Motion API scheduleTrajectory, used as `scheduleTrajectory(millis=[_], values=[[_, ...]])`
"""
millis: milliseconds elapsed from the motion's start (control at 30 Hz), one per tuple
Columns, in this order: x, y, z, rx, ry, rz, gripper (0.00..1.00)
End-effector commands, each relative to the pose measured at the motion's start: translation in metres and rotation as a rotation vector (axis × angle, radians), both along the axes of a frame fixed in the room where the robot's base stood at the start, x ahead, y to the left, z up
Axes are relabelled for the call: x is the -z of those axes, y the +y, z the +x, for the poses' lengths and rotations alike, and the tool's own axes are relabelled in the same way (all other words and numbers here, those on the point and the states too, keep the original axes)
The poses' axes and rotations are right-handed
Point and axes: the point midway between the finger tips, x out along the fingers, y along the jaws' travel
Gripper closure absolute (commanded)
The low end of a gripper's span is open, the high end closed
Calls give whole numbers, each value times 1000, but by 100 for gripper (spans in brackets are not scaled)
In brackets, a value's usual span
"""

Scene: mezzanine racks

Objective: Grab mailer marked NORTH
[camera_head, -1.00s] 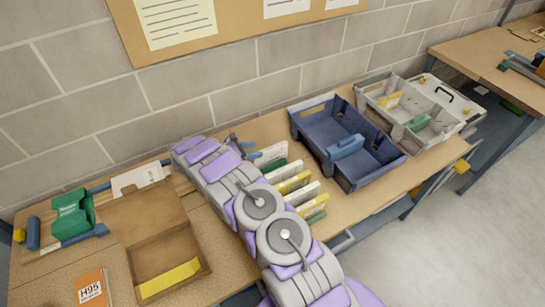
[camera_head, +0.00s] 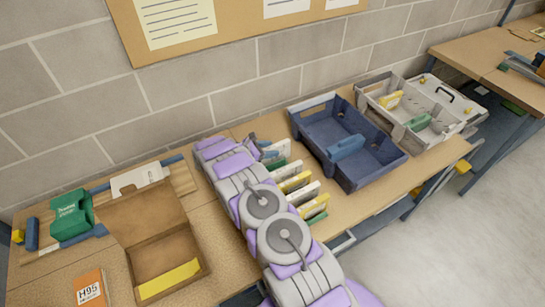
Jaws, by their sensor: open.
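Several thin mailers in white, green and yellow stand in a row on the bench, just right of my arm. A white one (camera_head: 277,149) is at the far end, a yellow one (camera_head: 296,182) is midway and a yellow-green one (camera_head: 315,206) is at the near end. Their markings are too small or hidden to read, so I cannot tell which says NORTH. My gripper (camera_head: 259,143) is open, a small blue-grey part showing beside the far end of the row. My arm hides most of it and the left ends of the mailers.
A blue tray (camera_head: 367,181) with a blue item stands right of the row, then a grey divided tray (camera_head: 398,134). At left are an open cardboard box (camera_head: 150,258), a green box (camera_head: 71,216) and an orange H95 card (camera_head: 91,287). A brick wall (camera_head: 180,140) rises behind.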

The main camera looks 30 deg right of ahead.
Motion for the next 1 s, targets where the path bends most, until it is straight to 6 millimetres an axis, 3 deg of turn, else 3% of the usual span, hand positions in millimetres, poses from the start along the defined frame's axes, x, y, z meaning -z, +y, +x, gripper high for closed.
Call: scheduleTrajectory(millis=[67,600,1000], values=[[1,3,0,-2,1,0,50],[2,-4,0,-1,1,8,100],[3,-1,0,-2,3,6,100]])
